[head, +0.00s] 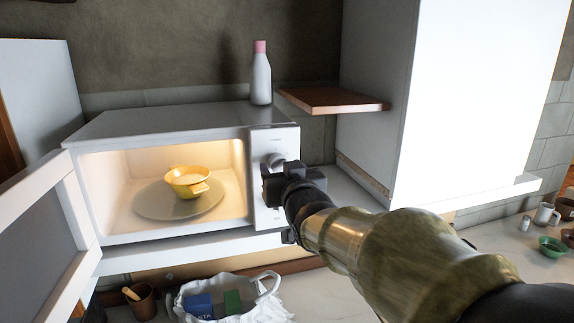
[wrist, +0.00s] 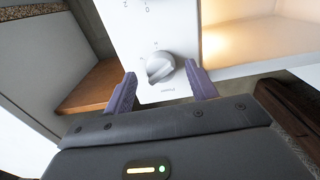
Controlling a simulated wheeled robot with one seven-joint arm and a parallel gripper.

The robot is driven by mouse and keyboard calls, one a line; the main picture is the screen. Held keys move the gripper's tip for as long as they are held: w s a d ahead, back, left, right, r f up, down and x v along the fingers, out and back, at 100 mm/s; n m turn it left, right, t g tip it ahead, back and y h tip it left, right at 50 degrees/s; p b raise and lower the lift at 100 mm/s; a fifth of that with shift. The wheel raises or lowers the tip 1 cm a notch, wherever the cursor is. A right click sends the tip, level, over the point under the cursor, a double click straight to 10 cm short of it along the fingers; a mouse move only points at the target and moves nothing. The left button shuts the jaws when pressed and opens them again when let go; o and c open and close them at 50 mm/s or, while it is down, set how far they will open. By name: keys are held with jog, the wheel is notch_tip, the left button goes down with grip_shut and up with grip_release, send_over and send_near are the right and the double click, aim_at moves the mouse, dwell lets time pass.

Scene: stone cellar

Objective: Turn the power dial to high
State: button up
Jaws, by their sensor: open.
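The white microwave (head: 180,124) stands with its door (head: 45,215) open to the left. A round grey-white dial (head: 274,160) sits high on its control panel, with small marks around it too small to read. In the wrist view the dial (wrist: 161,68) shows turned over, with the small label on its lower side. My gripper (head: 270,183) is at the panel. In the wrist view my gripper (wrist: 161,71) is open, its purple fingers on either side of the dial. I cannot tell whether they touch it. The lower panel is partly hidden by my gripper in the head view.
A yellow bowl (head: 187,181) sits on the turntable (head: 150,203) inside the lit microwave. A pink-capped bottle (head: 261,75) stands on top. A wooden shelf (head: 330,99) juts out right of the panel, beside a white cabinet (head: 470,100). A white bag (head: 265,305) lies below.

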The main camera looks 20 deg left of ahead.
jog(key=shift+w+a, duration=0.4)
jog(key=shift+w, duration=0.1)
jog(key=c, duration=1)
